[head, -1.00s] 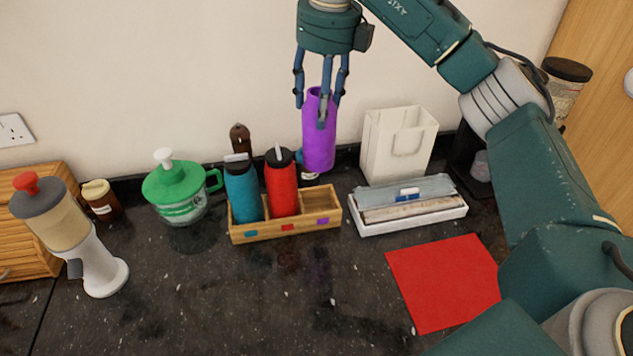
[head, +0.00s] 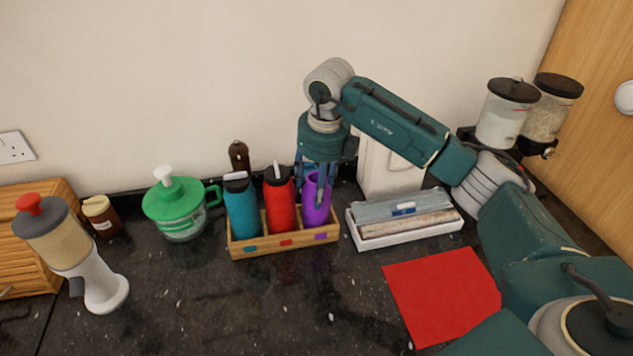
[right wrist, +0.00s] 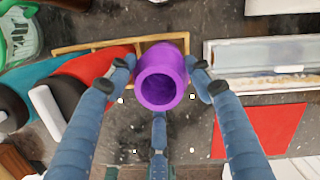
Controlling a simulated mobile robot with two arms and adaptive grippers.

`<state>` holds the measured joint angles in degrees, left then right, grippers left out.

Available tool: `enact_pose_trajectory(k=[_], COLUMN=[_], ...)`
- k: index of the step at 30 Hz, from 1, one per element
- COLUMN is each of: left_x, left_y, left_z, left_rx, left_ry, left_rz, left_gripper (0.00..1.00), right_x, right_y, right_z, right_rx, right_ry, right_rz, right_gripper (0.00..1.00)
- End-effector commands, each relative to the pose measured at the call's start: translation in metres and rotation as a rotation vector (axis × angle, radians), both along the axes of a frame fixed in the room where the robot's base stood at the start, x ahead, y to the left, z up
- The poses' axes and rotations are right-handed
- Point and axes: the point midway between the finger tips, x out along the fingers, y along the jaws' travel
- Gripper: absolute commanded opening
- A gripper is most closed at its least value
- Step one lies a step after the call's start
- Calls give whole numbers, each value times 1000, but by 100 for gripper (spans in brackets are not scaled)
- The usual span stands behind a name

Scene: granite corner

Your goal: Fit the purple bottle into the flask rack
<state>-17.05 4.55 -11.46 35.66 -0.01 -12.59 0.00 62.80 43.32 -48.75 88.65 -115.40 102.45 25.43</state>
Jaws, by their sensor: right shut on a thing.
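The purple bottle (head: 316,203) stands upright in the right-hand compartment of the wooden flask rack (head: 285,248), above the purple mark on its front. A blue bottle (head: 241,210) and a red bottle (head: 279,203) fill the other compartments. My right gripper (head: 314,190) points down from above with its fingers around the top of the purple bottle. In the right wrist view the purple bottle's open mouth (right wrist: 161,88) sits between the fingers (right wrist: 160,85). The bottle's base is hidden by the rack's front wall. My left gripper is not in view.
A white tray (head: 408,238) with a grey lid is close to the rack's right, with a white paper bag (head: 385,170) behind. A green-lidded jug (head: 180,208) stands to the left. A red mat (head: 442,295) lies at the front right. The front counter is clear.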

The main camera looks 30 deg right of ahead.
Motion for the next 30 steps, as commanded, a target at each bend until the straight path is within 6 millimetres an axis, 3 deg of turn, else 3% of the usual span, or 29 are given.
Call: enact_pose_trajectory(k=[8,9,12,24,30], left_x=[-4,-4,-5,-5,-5], left_y=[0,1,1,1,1], left_z=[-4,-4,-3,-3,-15], left_rx=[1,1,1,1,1], left_ry=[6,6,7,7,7], left_rz=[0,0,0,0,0], left_gripper=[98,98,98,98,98], right_x=[0,0,0,0,-4], right_y=[0,0,0,0,0], right_z=[-2,-3,-2,5,40], right_rx=[0,0,0,0,1], right_ry=[-2,-1,-1,-3,-7], right_rz=[1,1,1,1,2], right_gripper=[6,54,71,71,71])
